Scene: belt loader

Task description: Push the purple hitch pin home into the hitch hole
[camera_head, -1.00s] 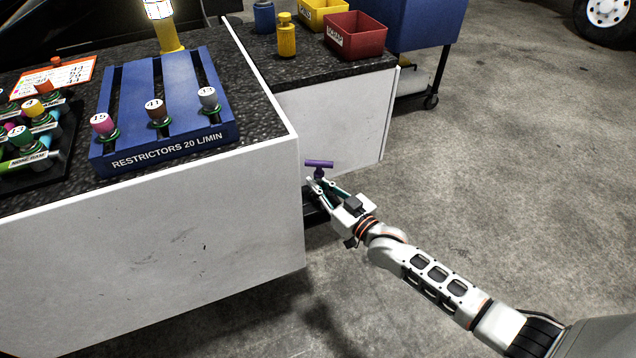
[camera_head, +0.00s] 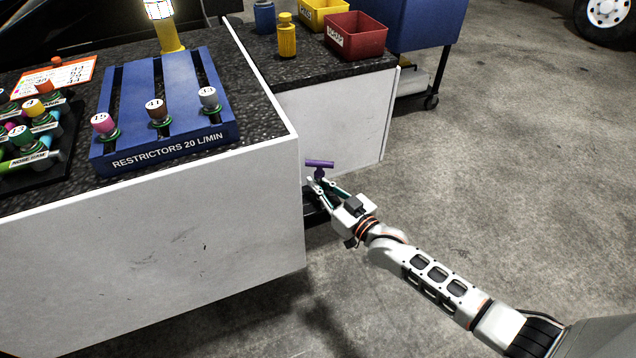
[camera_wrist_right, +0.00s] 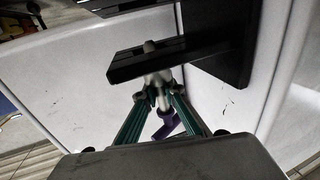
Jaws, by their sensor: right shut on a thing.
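The purple hitch pin (camera_head: 319,164) stands roughly upright with its T-shaped handle on top, just off the white cabinet's right corner. My right gripper (camera_head: 317,184) is shut on it below the handle. In the right wrist view the purple handle (camera_wrist_right: 166,126) shows between the two green-sided fingers, and the fingertips (camera_wrist_right: 158,87) close around the pale shaft. The black hitch bracket (camera_wrist_right: 190,56) lies right by the fingertips. A pale rounded tip (camera_wrist_right: 150,46) shows at its far side, apparently the pin's end. The hole itself is hidden. My left gripper is not in view.
The white cabinet (camera_head: 150,250) stands close to the left of my right gripper. A blue restrictor rack (camera_head: 165,145) sits on its dark top. A lower counter with a red bin (camera_head: 356,40) is behind. The concrete floor on the right is clear.

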